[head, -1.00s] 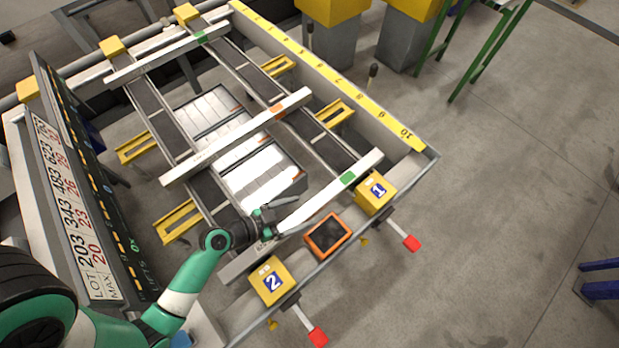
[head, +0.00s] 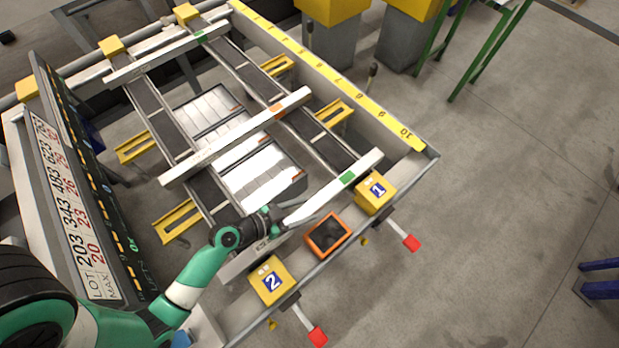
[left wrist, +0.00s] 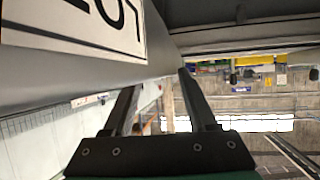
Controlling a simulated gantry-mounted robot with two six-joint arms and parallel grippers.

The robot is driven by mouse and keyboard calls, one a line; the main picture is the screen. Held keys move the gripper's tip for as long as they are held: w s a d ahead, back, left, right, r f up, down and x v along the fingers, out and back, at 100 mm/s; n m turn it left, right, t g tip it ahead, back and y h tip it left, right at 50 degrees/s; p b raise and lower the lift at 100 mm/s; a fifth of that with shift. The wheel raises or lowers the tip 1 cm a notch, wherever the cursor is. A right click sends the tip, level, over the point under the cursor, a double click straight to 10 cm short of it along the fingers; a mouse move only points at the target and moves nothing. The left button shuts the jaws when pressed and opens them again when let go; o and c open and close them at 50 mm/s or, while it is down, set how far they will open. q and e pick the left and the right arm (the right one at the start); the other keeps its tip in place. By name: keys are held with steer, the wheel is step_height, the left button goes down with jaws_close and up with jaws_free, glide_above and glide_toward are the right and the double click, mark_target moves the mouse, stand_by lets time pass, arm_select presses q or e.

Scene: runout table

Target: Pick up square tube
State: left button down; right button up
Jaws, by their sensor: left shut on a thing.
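The square tube (head: 330,190), pale with a green mark near its right end, lies across the front of the runout table. Its left part carries a small label and is partly hidden by my arm. My left gripper (head: 275,221) is shut on this tube, left of its middle. In the left wrist view my two fingers (left wrist: 160,82) reach up to the tube's grey side (left wrist: 100,68), which fills the upper left with a large printed label. The contact itself is only partly visible. My right gripper is not in view.
Another tube with an orange mark (head: 235,137) and one with a green mark (head: 165,55) lie farther back. Yellow stop blocks 1 (head: 374,194) and 2 (head: 268,281) and an orange-rimmed tray (head: 328,236) sit along the front edge. A number board (head: 80,190) stands at left.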

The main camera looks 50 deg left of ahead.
mark_target(303, 212)
arm_select(q)
steer(key=shift+a+r, duration=0.1)
steer(key=shift+r, duration=0.1)
steer(key=shift+r, duration=0.3)
step_height(303, 212, up, 2)
steer(key=shift+r+p, duration=0.1)
steer(key=shift+p, duration=0.75)
steer(key=w+r+p, duration=0.1)
steer(key=r, duration=0.1)
steer(key=w+r+p, duration=0.1)
steer(key=r, duration=0.1)
steer(key=w+r, duration=0.1)
steer(key=w, duration=0.1)
steer(key=shift+w+d+r+p, duration=0.1)
steer(key=shift+d+r+p, duration=0.3)
steer(key=w+d+r, duration=0.1)
steer(key=w+r, duration=0.3)
steer(key=w, duration=0.5)
steer(key=shift+w+d+p, duration=0.3)
steer(key=shift+d+p, duration=0.05)
